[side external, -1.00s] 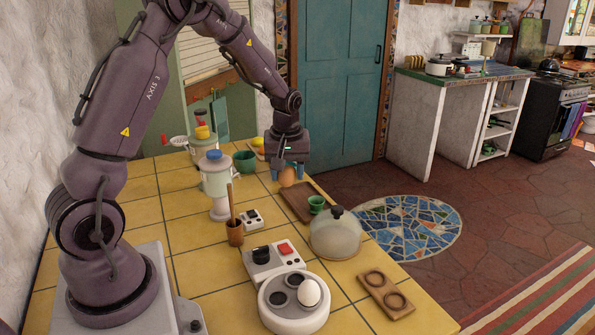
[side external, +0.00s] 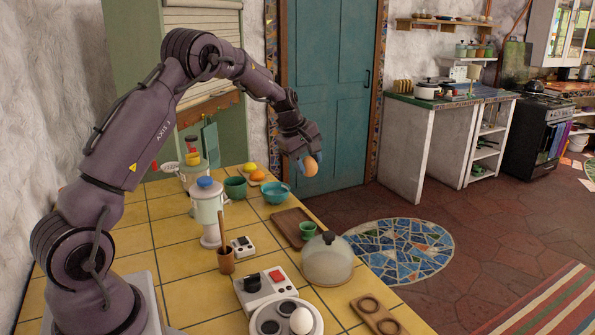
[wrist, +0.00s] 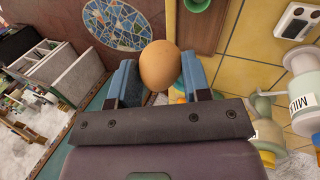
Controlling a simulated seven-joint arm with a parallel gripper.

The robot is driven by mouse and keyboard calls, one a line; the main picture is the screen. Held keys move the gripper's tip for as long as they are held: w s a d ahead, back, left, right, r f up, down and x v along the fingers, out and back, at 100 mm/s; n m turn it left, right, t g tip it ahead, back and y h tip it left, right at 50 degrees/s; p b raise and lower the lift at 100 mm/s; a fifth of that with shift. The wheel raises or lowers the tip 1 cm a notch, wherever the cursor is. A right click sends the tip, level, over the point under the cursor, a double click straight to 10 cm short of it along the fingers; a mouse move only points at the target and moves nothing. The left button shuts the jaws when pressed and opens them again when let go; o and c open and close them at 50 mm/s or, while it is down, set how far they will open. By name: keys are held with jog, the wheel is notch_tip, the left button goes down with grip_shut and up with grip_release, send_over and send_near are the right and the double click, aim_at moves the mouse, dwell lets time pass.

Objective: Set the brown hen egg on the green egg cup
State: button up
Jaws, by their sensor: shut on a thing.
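The brown hen egg (side external: 310,166) is held between the blue fingertips of my gripper (side external: 303,163), raised in the air above the far right edge of the counter. In the wrist view the egg (wrist: 160,65) sits between the two fingers of my gripper (wrist: 160,82), which is shut on it. The green egg cup (side external: 308,229) stands upright on a brown wooden board (side external: 286,220), below and nearer the camera than the egg. Part of the cup (wrist: 197,4) shows at the top edge of the wrist view. The egg is apart from the cup.
A glass dome (side external: 327,262) stands just in front of the board. A white egg (side external: 301,320) sits on a round white device. The air around the egg is clear.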

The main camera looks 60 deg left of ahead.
jog(key=shift+f, duration=7.45)
jog(key=shift+s+d+r, duration=0.1)
jog(key=shift+s+r, duration=0.1)
jog(key=shift+s, duration=0.15)
jog(key=shift+f, duration=0.95)
jog(key=shift+s, duration=0.15)
jog(key=o, duration=0.8)
jog(key=shift+r, duration=3.5)
